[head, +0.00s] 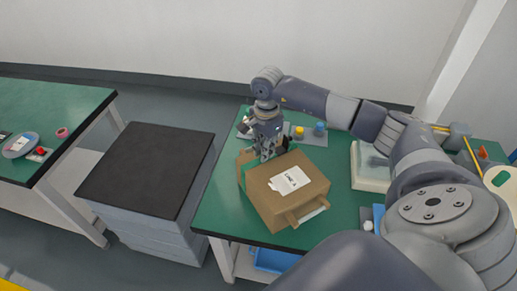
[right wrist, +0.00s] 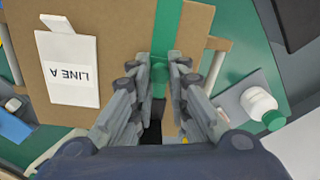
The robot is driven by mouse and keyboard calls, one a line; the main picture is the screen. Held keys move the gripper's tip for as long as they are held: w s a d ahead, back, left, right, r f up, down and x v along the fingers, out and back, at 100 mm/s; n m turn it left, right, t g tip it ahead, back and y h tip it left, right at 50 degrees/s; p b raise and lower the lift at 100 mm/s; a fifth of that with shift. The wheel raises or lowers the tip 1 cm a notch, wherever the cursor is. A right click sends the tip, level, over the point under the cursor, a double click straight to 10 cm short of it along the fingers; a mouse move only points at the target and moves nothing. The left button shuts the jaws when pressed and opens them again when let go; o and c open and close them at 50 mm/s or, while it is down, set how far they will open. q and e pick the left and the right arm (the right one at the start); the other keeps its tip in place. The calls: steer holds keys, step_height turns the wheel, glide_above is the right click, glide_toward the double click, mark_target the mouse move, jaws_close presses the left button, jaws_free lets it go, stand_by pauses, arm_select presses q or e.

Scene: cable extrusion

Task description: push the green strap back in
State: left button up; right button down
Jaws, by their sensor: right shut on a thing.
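A brown box (head: 300,203) with a white label (head: 290,180) sits on the green table. The label reads "LINE A" in the right wrist view (right wrist: 70,74). The green strap (right wrist: 167,25) runs straight across the brown face in the right wrist view, down to my right gripper. My right gripper (head: 268,155) is over the box's far left part. In the right wrist view its fingertips (right wrist: 160,66) are closed on the strap, with a bit of green between them. The fingers hide part of the strap and a dark gap beneath. My left gripper is not in view.
Behind the box stand a yellow item (head: 299,131) and a blue item (head: 320,128). A white bottle with a green cap (right wrist: 262,104) is beside the box. A pale tray (head: 370,168) lies to the right. A black-topped cabinet (head: 147,168) stands left, across a floor gap.

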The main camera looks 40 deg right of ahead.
steer(key=shift+a, duration=0.15)
steer(key=c, duration=1.5)
jaws_free()
steer(key=shift+a, duration=0.15)
steer(key=r, duration=1.2)
steer(key=shift+s, duration=0.3)
